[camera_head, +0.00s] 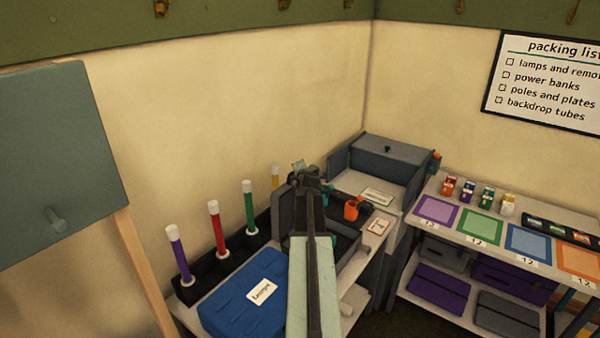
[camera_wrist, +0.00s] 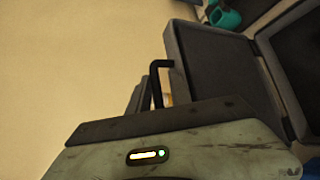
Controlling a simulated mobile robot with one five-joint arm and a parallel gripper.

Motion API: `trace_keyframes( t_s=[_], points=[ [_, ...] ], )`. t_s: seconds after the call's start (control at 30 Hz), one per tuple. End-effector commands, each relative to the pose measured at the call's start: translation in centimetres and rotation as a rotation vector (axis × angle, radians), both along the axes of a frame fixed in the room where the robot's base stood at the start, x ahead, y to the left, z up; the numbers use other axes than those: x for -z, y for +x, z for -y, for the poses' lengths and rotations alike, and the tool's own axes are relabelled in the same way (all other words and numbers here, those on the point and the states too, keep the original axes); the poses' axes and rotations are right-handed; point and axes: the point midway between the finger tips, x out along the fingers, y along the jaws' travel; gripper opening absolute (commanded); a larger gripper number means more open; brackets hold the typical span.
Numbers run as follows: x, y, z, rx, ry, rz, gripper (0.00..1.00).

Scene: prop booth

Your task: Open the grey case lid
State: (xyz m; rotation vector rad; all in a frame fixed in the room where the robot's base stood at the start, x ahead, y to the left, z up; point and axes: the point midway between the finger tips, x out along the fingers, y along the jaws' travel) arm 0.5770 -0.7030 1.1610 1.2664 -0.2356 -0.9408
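The grey case's lid (camera_head: 284,218) stands raised along the left side of its dark base (camera_head: 347,243) in the head view. In the wrist view the lid (camera_wrist: 215,75) shows its recessed lining, with the base's rim (camera_wrist: 262,42) to its right. A black bracket-shaped handle (camera_wrist: 157,68) sticks out from the lid's left edge. My gripper (camera_head: 313,178) is above the far end of the case in the head view, and my arm hides part of the case. The fingertips cannot be made out, nor whether they touch the lid.
A blue case (camera_head: 236,303) with a label lies in front. A black rack (camera_head: 215,262) holds several coloured tubes at the left. A shelf (camera_head: 420,222) stands right.

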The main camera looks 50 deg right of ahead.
Motion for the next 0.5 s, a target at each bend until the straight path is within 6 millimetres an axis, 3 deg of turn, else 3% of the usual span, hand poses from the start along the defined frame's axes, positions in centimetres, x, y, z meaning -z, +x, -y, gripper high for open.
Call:
trace_keyframes(
  t_s=[0.27,0.5],
  points=[
    [-0.1,-0.3,-0.5,-0.002,0.003,-0.001,0.22],
    [-1.7,-2.8,-3.4,-0.001,0.002,0.000,0.22]
  ],
)
